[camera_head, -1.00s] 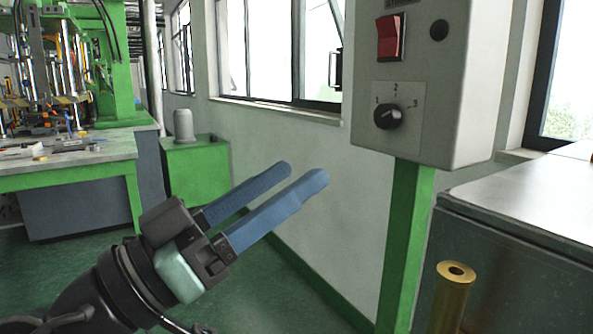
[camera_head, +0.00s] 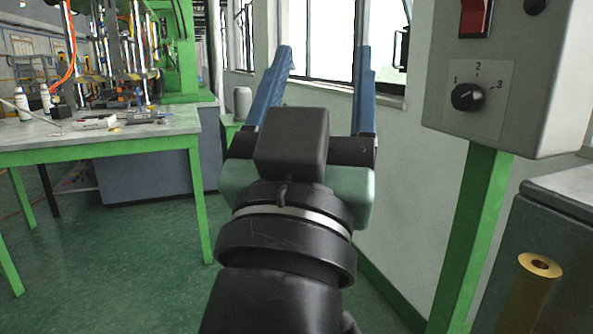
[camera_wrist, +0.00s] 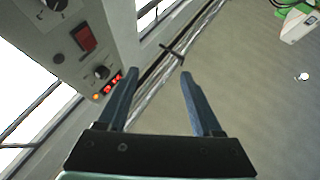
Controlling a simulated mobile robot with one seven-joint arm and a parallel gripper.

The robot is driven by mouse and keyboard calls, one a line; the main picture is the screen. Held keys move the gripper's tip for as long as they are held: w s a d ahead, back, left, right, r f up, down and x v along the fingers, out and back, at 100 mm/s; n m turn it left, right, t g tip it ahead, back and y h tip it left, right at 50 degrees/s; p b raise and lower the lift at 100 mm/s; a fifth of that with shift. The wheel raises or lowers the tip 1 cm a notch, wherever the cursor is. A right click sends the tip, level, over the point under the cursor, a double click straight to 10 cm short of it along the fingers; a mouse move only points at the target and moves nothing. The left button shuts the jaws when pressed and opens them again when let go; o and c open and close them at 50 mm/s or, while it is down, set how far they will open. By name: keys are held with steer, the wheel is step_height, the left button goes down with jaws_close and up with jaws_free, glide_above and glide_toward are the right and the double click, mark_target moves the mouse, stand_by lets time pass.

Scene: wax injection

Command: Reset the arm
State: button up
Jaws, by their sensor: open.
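My gripper (camera_head: 325,65) has two blue fingers, spread apart with nothing between them. In the head view it stands in the middle, pointing up and away from me, in front of the windows and the wall. It is to the left of the grey control box (camera_head: 515,75) and does not touch it. The box has a red switch (camera_head: 474,17) and a black rotary knob (camera_head: 467,97) marked 1, 2, 3. In the wrist view the open fingers (camera_wrist: 157,85) show, with the box (camera_wrist: 62,38) at upper left.
A green post (camera_head: 473,235) carries the box. A brass cylinder (camera_head: 529,290) stands at lower right beside a dark cabinet (camera_head: 555,225). A workbench (camera_head: 90,146) with tools and a green machine (camera_head: 175,50) are at left. The green floor (camera_head: 120,260) between is clear.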

steer(key=s+a+r+n+t+y, duration=0.2)
steer(key=s+r+t+y, duration=0.15)
steer(key=s+y, duration=0.2)
step_height(320, 180, up, 35)
steer(key=p, duration=3.4)
steer(key=shift+s+f+p, duration=0.15)
steer(key=shift+s+p, duration=0.1)
steer(key=shift+p, duration=0.05)
steer(key=shift+g, duration=0.25)
